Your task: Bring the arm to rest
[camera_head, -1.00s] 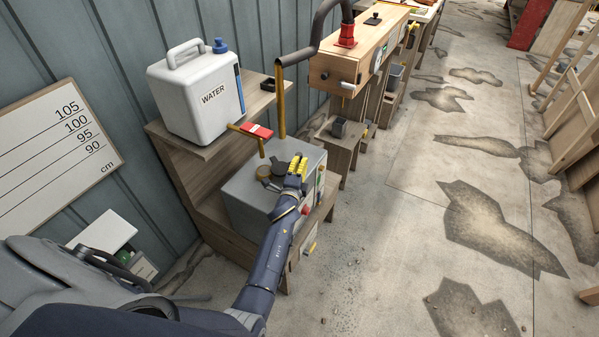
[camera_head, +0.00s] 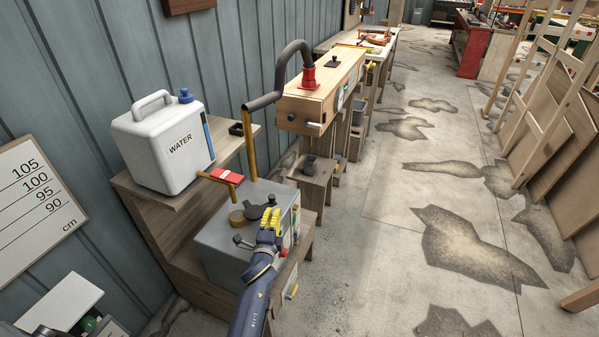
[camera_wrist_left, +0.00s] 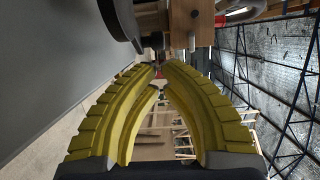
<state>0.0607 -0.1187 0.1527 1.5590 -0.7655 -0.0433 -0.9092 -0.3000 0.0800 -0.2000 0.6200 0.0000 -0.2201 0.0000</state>
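My left gripper (camera_head: 271,218) has yellow ridged fingers. In the head view it is over the front right part of a grey box (camera_head: 222,243), just in front of the dark knob (camera_head: 257,212) on its top. I cannot tell whether it touches the box. In the left wrist view the two fingers (camera_wrist_left: 161,66) curve toward each other with a narrow gap between the tips. Nothing is held between them. My left forearm (camera_head: 250,310) comes in from the bottom edge. My right gripper is in neither view.
A white water canister (camera_head: 165,145) stands on a wooden shelf left of the box. A yellow post with a dark bent pipe (camera_head: 275,90) rises behind the box beside a wooden beam (camera_head: 325,98). A red-white tag (camera_head: 226,177) is near the box. Open floor (camera_head: 380,270) lies to the right.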

